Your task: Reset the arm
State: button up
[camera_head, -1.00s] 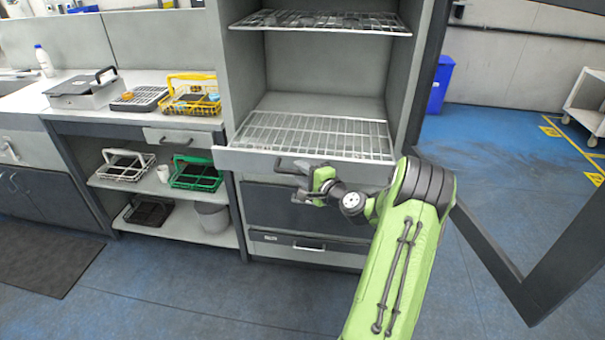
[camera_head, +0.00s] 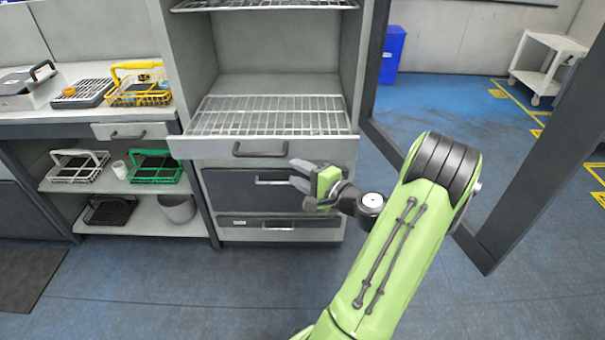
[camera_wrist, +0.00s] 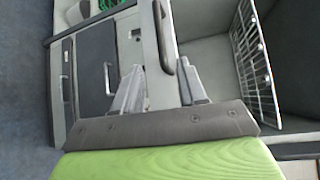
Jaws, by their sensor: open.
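My gripper (camera_head: 303,178) is in front of the cabinet's dark drawer (camera_head: 230,192), just below and right of the handle (camera_head: 260,150) of the drawer front above it. In the wrist view my gripper (camera_wrist: 157,88) shows its two fingers spread apart with nothing between them. The cabinet's drawer handles lie beyond the fingers there. My arm is bent, with its forearm and elbow at the lower right of the head view.
A wire shelf (camera_head: 270,116) lies inside the open cabinet. An open door frame (camera_head: 540,160) stands right of my arm. Left are a yellow basket (camera_head: 140,92), a green basket (camera_head: 155,167) and a grey bin (camera_head: 177,208). The floor in front is clear.

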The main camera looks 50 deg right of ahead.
jog(key=shift+s, duration=0.45)
